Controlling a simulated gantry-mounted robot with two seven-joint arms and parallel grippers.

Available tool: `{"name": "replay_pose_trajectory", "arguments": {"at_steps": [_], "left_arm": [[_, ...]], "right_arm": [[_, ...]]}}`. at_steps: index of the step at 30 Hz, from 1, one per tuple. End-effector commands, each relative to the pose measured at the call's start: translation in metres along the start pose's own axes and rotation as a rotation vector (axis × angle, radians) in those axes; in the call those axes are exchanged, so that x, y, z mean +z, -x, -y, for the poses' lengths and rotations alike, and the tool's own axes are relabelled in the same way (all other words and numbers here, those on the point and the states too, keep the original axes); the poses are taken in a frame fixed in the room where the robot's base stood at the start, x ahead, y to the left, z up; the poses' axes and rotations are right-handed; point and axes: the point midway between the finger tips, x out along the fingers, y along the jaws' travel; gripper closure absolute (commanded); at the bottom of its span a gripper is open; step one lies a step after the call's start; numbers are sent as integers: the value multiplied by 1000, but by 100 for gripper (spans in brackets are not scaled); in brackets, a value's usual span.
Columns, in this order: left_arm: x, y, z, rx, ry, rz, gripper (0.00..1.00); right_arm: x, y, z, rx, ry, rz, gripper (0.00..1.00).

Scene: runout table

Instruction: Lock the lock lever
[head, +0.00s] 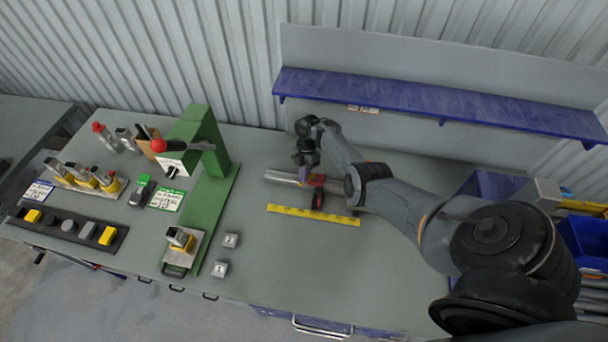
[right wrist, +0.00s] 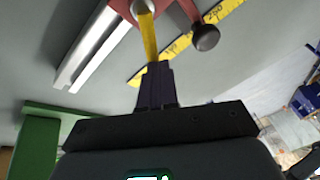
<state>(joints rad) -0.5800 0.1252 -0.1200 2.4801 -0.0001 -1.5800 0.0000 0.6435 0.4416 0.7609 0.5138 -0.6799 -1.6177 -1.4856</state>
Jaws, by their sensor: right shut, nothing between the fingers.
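In the right wrist view a narrow yellow lever (right wrist: 149,36), likely the lock lever, sticks out from a red block (right wrist: 174,12). A dark round knob (right wrist: 205,38) on a rod stands to its right. My right gripper (right wrist: 158,70) is shut and empty, its fingertips at the lever's near end; I cannot tell whether they touch. In the head view my right gripper (head: 304,172) points down at the red block (head: 315,179), which sits by a metal rail (head: 279,177). The gripper hides much of the lever there. My left gripper is not in view.
A yellow ruler (head: 300,213) lies in front of the block. A green press (head: 212,180) with a red-knobbed handle stands to the left. A blue shelf (head: 420,100) runs along the back wall.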

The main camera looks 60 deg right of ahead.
Motion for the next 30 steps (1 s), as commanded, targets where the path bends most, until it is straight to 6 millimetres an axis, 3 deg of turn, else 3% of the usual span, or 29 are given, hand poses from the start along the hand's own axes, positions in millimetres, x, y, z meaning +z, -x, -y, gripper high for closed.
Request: {"name": "replay_pose_trajectory", "arguments": {"at_steps": [30], "left_arm": [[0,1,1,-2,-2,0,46]], "right_arm": [[1,-1,3,-12,30,6,100]]}}
